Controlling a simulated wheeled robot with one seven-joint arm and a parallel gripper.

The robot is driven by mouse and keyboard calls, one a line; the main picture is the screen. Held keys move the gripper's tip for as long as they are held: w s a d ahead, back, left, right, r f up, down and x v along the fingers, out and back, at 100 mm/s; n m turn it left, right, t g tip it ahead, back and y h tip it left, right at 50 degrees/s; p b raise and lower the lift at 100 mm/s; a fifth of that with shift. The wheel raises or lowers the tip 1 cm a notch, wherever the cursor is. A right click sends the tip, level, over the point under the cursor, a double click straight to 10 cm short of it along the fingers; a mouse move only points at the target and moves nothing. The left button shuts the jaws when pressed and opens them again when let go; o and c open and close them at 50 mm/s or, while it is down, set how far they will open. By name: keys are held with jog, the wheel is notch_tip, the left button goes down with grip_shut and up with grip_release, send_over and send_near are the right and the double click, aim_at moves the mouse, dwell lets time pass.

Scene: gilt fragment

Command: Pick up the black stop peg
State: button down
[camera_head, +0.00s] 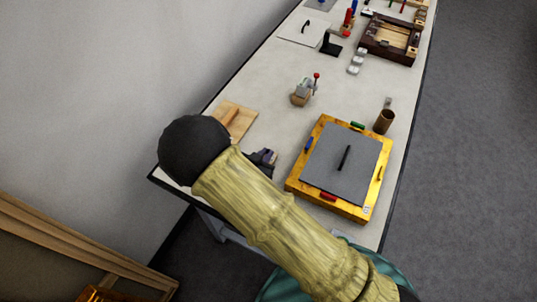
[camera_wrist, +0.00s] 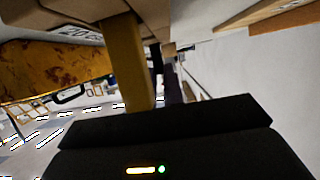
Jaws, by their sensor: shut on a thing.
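My gripper (camera_head: 263,157) shows as a small dark shape just behind my arm, low over the near end of the long table, left of the yellow box. My arm hides most of it. In the wrist view, a dark, narrow upright piece, which looks like the black stop peg (camera_wrist: 157,58), is between a tan finger and a dark finger. The gripper is shut on it. The peg's lower end is hard to make out, and I cannot tell whether it touches the table. I cannot pick the peg out in the head view.
A yellow box (camera_head: 292,183) with a grey, black-handled lid (camera_head: 325,165) stands close right of the gripper. A wooden board (camera_head: 240,112) lies to the left. A brown cup (camera_head: 384,121) and a small red-knobbed device (camera_head: 302,93) stand farther back. The table (camera_head: 255,80) has bare room there.

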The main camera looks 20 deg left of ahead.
jog(key=shift+r, duration=0.1)
notch_tip(320, 180, up, 10)
jog(key=b, duration=0.1)
dwell(0.5)
